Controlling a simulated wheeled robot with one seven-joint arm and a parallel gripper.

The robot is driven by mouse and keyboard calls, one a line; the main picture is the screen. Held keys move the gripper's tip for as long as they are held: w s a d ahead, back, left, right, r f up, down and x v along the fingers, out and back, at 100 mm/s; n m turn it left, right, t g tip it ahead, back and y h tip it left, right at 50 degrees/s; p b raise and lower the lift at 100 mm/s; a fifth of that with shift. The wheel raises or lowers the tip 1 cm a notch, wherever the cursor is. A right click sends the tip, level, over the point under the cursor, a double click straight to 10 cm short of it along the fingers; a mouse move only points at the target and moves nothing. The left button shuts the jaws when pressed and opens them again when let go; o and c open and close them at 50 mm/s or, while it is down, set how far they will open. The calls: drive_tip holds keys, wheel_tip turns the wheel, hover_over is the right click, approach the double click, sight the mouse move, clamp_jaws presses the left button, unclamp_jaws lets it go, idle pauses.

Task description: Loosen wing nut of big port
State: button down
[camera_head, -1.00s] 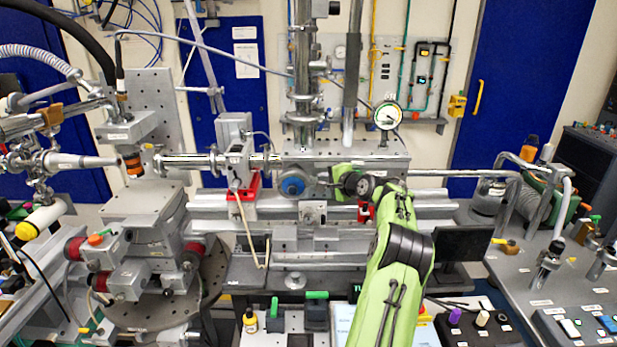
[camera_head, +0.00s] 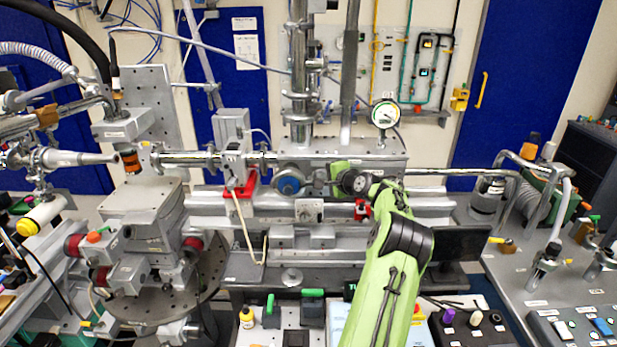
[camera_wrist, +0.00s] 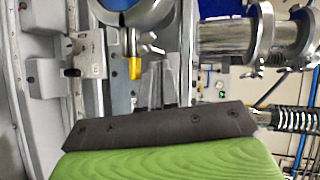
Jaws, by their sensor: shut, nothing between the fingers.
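My gripper (camera_wrist: 156,84) shows in the wrist view as two grey fingers close together, shut and empty. A round port with a blue face and a metal rim (camera_wrist: 122,12) is cut off at the top of that view, just beyond and left of the fingertips. In the head view this blue port (camera_head: 290,183) is on the front of the grey chamber, left of my wrist; the fingers cannot be made out there. In the wrist view, clamps with small wing-like tabs (camera_wrist: 256,40) sit on a pipe at the upper right. I cannot tell which wing nut belongs to the big port.
A horizontal pipe (camera_head: 190,160) leads left from the chamber. A round gauge (camera_head: 385,115) stands above it. A red bracket (camera_head: 362,210) is close below my wrist. In the wrist view a yellow piece (camera_wrist: 135,67) is just left of the fingers.

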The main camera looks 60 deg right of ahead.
drive_tip(key=shift+w+d+p, duration=0.25)
drive_tip(key=shift+d+p, duration=0.1)
drive_tip(key=shift+p, duration=0.05)
drive_tip(key=shift+d, duration=0.1)
idle(1.4)
drive_tip(key=shift+w+a, duration=0.4)
drive_tip(key=b+v, duration=0.3)
drive_tip(key=v, duration=1.2)
drive_tip(key=shift+r, duration=0.15)
